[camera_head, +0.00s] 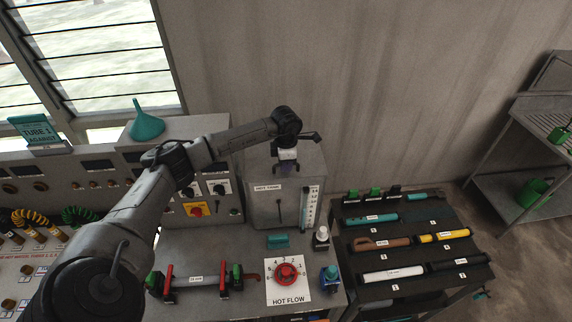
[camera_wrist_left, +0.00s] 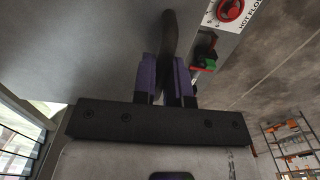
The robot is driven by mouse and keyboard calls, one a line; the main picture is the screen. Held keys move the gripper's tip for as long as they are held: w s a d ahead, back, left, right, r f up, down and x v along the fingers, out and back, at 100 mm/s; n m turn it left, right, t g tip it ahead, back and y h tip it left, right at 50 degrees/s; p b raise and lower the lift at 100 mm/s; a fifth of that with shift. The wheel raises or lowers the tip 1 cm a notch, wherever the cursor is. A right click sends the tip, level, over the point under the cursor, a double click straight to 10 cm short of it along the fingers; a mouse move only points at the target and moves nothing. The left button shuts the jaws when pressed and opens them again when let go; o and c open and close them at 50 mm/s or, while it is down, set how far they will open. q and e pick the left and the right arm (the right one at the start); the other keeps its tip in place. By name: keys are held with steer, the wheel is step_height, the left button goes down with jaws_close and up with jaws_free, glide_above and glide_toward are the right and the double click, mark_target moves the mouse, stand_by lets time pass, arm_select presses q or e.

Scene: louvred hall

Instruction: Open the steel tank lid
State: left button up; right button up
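The steel tank (camera_head: 262,210) is a grey box on the bench in the head view, with a level gauge (camera_head: 310,208) on its front. Its grey lid (camera_head: 309,160) looks flat and closed on top. My left gripper (camera_head: 287,168) points down at the lid's front part. In the left wrist view its two purple fingers (camera_wrist_left: 166,80) sit close on both sides of a dark bar-like handle (camera_wrist_left: 169,35), with no clear gap showing. In the head view the gripper hides the handle. My right gripper is in neither view.
A red dial on a HOT FLOW plate (camera_head: 301,291), a teal block (camera_head: 278,241) and small bottles stand before the tank. A control panel with a teal funnel (camera_head: 146,120) is left. A dark tool table (camera_head: 404,285) stands right. The wall is behind.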

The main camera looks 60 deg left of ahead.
arm_select(q)
steer(key=o, duration=0.5)
steer(key=shift+r, duration=0.1)
step_height(320, 180, up, 7)
steer(key=p, duration=0.4)
steer(key=shift+p, duration=0.3)
steer(key=shift+r, duration=0.15)
step_height(320, 180, up, 13)
steer(key=b, duration=0.3)
steer(key=shift+r, duration=0.2)
